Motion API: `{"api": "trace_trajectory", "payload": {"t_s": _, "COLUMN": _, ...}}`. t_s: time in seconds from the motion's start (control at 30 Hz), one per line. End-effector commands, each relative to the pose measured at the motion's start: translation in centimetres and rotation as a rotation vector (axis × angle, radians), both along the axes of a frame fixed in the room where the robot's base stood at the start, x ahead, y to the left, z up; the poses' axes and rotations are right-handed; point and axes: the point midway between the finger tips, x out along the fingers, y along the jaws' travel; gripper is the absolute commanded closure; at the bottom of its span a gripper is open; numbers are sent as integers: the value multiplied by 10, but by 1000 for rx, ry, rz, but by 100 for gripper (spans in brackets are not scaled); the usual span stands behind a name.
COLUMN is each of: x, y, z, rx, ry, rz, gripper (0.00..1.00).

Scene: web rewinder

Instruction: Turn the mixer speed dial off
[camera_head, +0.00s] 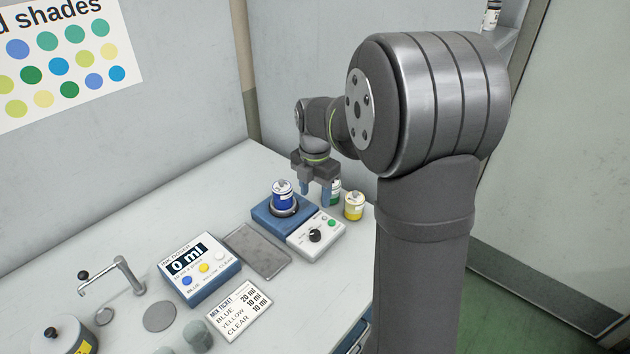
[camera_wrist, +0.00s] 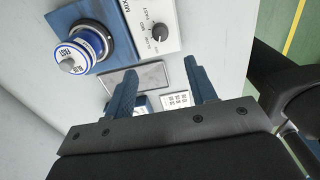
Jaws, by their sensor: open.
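The mixer has a blue base (camera_head: 265,219) and a white control panel (camera_head: 302,241) with a black speed dial (camera_head: 315,236) and a green button. The dial also shows in the wrist view (camera_wrist: 160,32), beside small printed labels; I cannot tell surely which setting its pointer marks. A bottle with a blue label (camera_head: 283,196) stands upright on the mixer's round holder; it is also at the left of the wrist view (camera_wrist: 82,50). My gripper (camera_head: 316,191) is open and empty above the back of the mixer, apart from the dial. Its blue fingers (camera_wrist: 159,68) point down.
A yellow-labelled bottle (camera_head: 354,206) and a partly hidden green one (camera_head: 335,189) stand behind the mixer. A grey tray (camera_head: 257,250), ink doser (camera_head: 200,268) and mix ticket card (camera_head: 239,311) lie to the left and front. The table's back left is clear.

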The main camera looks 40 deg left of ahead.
Motion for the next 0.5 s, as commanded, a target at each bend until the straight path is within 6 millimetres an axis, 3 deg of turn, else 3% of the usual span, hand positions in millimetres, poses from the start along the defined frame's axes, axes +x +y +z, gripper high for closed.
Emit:
{"api": "trace_trajectory", "payload": {"t_s": 0.2, "x": 0, "y": 0, "z": 29, "rx": 1, "ry": 0, "rz": 0, "gripper": 49}}
{"api": "trace_trajectory", "payload": {"t_s": 0.5, "x": 0, "y": 0, "z": 35, "rx": -1, "ry": 0, "rz": 0, "gripper": 49}}
